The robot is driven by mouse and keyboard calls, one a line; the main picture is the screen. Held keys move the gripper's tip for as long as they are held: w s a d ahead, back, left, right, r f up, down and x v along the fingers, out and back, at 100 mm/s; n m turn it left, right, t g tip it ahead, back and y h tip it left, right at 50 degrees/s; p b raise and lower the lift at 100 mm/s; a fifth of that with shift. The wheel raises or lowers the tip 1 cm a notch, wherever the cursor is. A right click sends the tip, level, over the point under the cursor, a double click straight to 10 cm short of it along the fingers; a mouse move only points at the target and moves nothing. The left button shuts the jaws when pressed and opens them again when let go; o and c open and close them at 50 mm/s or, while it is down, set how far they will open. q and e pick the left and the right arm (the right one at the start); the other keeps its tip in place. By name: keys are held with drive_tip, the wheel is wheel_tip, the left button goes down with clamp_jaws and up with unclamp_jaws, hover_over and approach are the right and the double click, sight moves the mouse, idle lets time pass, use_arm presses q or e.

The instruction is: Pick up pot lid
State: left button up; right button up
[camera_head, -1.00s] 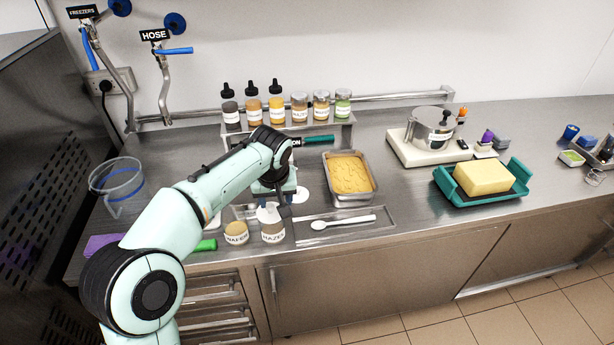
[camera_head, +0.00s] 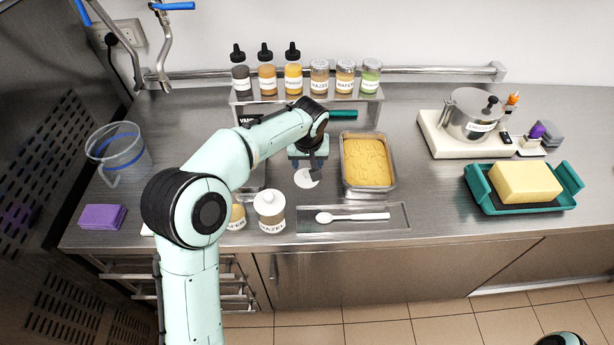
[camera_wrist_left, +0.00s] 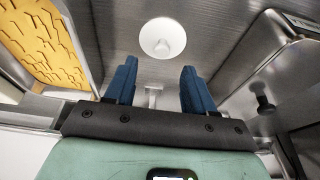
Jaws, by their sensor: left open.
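A round white lid (camera_head: 306,179) with a small knob lies flat on the steel counter, left of the tray of yellow mixture. It also shows in the left wrist view (camera_wrist_left: 162,38), ahead of my fingers. My left gripper (camera_head: 308,165) is open and empty, just at the lid's far side in the head view; its blue fingers (camera_wrist_left: 158,78) stand apart with nothing between them. The exact height above the lid is hard to tell. A jar labelled HAZEL (camera_head: 270,218) has a white knobbed lid on. The WAFER jar (camera_head: 238,217) is partly hidden by my arm. My right gripper is out of view.
The yellow-filled metal tray (camera_head: 391,182) stands close on the right. A shallow tray with a white spoon (camera_head: 352,217) lies in front. A bottle rack (camera_head: 365,97) is behind.

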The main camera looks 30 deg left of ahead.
sight(307, 172)
use_arm(q)
drive_tip(key=x, duration=0.6)
drive_tip(key=shift+a, duration=0.15)
clamp_jaws()
